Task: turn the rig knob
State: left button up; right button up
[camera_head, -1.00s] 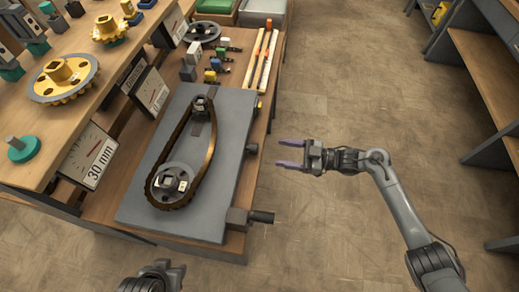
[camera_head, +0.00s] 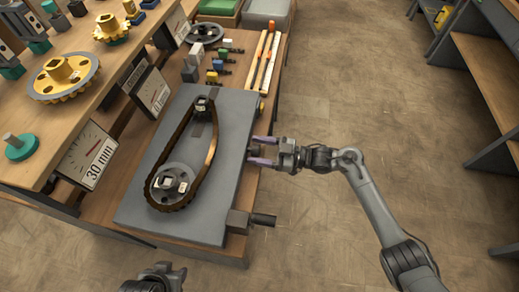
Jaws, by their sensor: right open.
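The rig is a grey plate (camera_head: 222,165) on the bench, with a dark chain (camera_head: 214,150) looped around a small upper sprocket and a larger lower sprocket (camera_head: 170,184). A dark rig knob (camera_head: 253,151) sits on the plate's right edge, partly hidden by my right gripper (camera_head: 261,150). That gripper is open, its purple fingers pointing left, one above and one below the knob in the picture. Whether they touch it I cannot tell. A second dark knob (camera_head: 263,220) sticks out lower right. My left gripper (camera_head: 172,272) shows only partly at the bottom edge.
Dial gauges, one marked 30 mm (camera_head: 88,156), stand left of the rig. A raised shelf with yellow gears (camera_head: 64,78) is beyond them. Small coloured parts and light strips (camera_head: 263,62) lie behind the plate. The floor to the right is clear up to wooden shelving (camera_head: 488,75).

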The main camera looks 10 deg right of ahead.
jog(key=c, duration=1)
jog(key=shift+r+m+p, duration=0.15)
jog(key=shift+m+p, duration=0.15)
jog(key=shift+p, duration=0.05)
jog(key=shift+c, duration=0.2)
jog(key=m+p, duration=0.3)
jog(key=shift+r+m, duration=0.1)
jog(key=shift+m, duration=0.2)
jog(key=shift+m+p, duration=0.35)
jog(key=shift+m, duration=0.05)
jog(key=shift+f+m, duration=0.25)
jog(key=shift+m, duration=0.15)
jog(key=o, duration=1)
jog(key=shift+o, duration=0.2)
